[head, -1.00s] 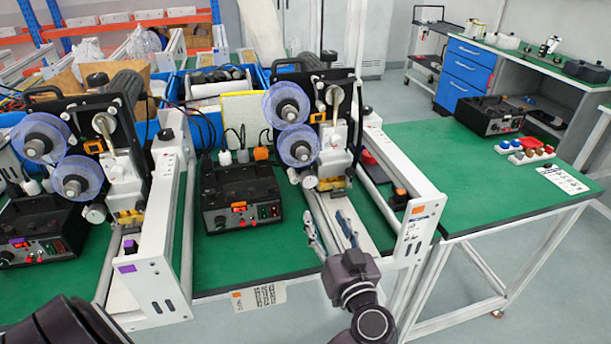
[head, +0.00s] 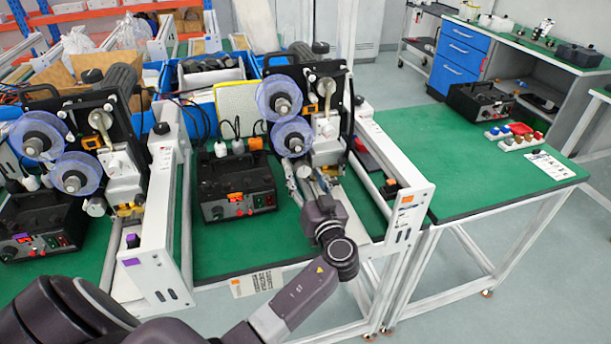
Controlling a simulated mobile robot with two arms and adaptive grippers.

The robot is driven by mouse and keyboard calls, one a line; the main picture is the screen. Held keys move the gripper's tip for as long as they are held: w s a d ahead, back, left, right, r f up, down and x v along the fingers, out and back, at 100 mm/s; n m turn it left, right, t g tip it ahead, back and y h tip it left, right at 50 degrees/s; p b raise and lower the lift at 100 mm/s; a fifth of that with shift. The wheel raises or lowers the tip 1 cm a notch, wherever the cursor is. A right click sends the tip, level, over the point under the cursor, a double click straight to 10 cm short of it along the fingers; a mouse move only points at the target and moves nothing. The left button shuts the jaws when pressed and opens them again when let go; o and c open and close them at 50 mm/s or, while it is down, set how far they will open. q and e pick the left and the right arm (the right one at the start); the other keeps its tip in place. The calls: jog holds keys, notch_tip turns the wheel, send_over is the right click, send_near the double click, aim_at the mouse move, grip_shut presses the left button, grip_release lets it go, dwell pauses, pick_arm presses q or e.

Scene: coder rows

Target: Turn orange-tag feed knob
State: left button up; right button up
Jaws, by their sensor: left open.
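The orange-tag coder (head: 320,88) stands at the middle, with two clear blue-rimmed reels (head: 279,98) on its front. The orange tag (head: 406,199) is on its white end frame (head: 402,215). A pale round knob (head: 303,169), which looks like the feed knob, sits low on the coder's near left side. My left gripper (head: 308,177) is open and reaches up to this knob from the near side. The fingers are small and partly hidden by my wrist, so I cannot tell whether they touch the knob. My right gripper is out of view.
A purple-tag coder (head: 105,118) stands to the left. A black control box (head: 237,187) with an orange tag sits left of my gripper. The white frame rail (head: 375,150) runs close on the right. The green bench at the right (head: 455,170) is mostly clear.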

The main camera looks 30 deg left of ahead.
pick_arm(q)
jog(key=c, duration=1.1)
jog(key=shift+m, duration=0.3)
jog(key=shift+m+b, duration=0.45)
jog(key=shift+m, duration=0.45)
jog(key=m, duration=0.3)
jog(key=shift+m, duration=0.3)
jog(key=m+p, duration=0.1)
jog(key=m, duration=0.5)
jog(key=shift+s+r, duration=0.1)
jog(key=shift+r, duration=0.05)
